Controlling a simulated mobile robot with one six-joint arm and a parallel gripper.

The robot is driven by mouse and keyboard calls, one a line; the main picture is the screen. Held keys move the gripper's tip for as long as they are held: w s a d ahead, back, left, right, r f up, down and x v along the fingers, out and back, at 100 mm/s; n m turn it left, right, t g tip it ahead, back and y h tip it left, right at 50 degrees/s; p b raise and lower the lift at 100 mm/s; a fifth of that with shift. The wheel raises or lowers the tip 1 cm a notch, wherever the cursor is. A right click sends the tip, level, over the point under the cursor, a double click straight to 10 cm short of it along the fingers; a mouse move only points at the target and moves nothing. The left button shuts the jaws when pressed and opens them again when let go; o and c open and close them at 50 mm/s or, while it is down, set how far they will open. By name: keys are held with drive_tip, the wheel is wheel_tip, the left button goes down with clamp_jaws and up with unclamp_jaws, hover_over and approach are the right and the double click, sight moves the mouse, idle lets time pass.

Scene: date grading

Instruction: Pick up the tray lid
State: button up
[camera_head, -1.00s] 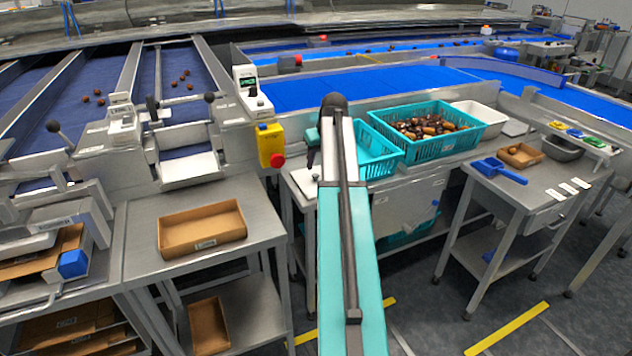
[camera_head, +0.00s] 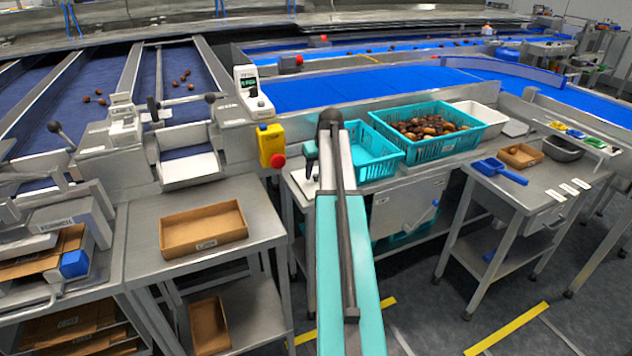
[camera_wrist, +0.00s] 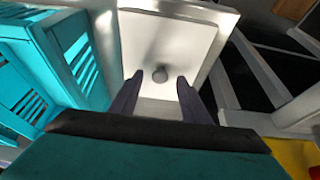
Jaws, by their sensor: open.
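The tray lid (camera_wrist: 180,35) is a pale, flat panel with a raised rim and a round grey knob (camera_wrist: 160,72), seen in the wrist view. In the head view a small pale part of the lid (camera_head: 300,184) shows on the bench left of my arm; the rest is hidden. My gripper (camera_wrist: 160,80) is open and empty. Its two dark fingers appear on either side of the knob in the wrist view; I cannot tell the remaining distance. In the head view part of my gripper (camera_head: 311,158) shows beside the arm's far end.
An empty teal basket (camera_head: 366,162) stands right beside the lid, and a teal crate of dates (camera_head: 412,155) stands farther right. A yellow box with a red button (camera_head: 271,146) is to the left. A brown tray (camera_head: 203,238) lies on the left table.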

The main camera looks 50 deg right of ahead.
drive_tip(key=shift+w+d+f, duration=0.1)
drive_tip(key=shift+w+f, duration=0.15)
drive_tip(key=shift+f, duration=0.35)
clamp_jaws()
